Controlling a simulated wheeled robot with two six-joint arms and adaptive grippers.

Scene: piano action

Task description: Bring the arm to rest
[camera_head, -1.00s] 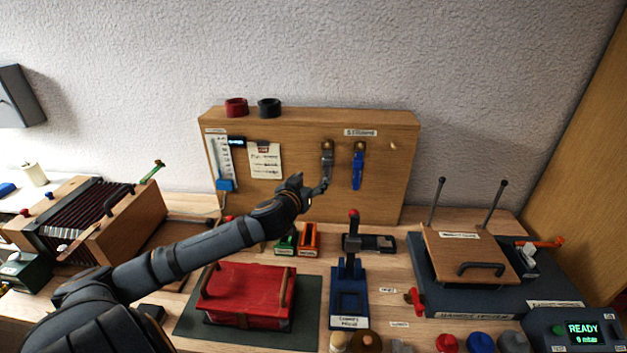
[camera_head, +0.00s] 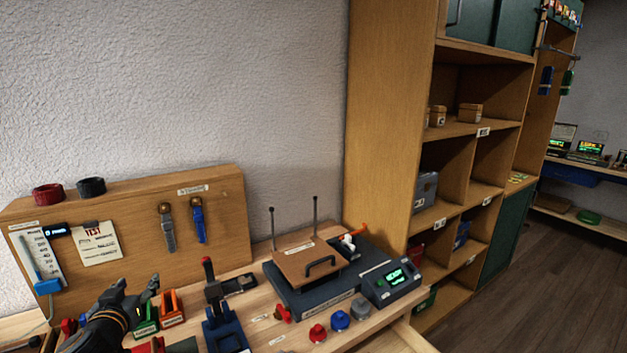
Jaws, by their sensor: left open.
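My left gripper (camera_head: 140,287) is in the lower left of the head view, above the workbench. Its fingers are apart and nothing shows between them. It is beside the small green holder (camera_head: 146,318) and orange holder (camera_head: 172,308), in front of the wooden board. A grey strap (camera_head: 167,232) and a blue strap (camera_head: 198,222) hang on hooks on the board (camera_head: 130,232), apart from the gripper. My right gripper is not in view.
A blue press (camera_head: 222,325) with a red-tipped lever stands right of the gripper. A hinged wooden plate (camera_head: 308,262) on a dark base and a display box (camera_head: 392,284) stand further right. A tall shelf (camera_head: 385,130) rises beyond the bench. The wall above the board is clear.

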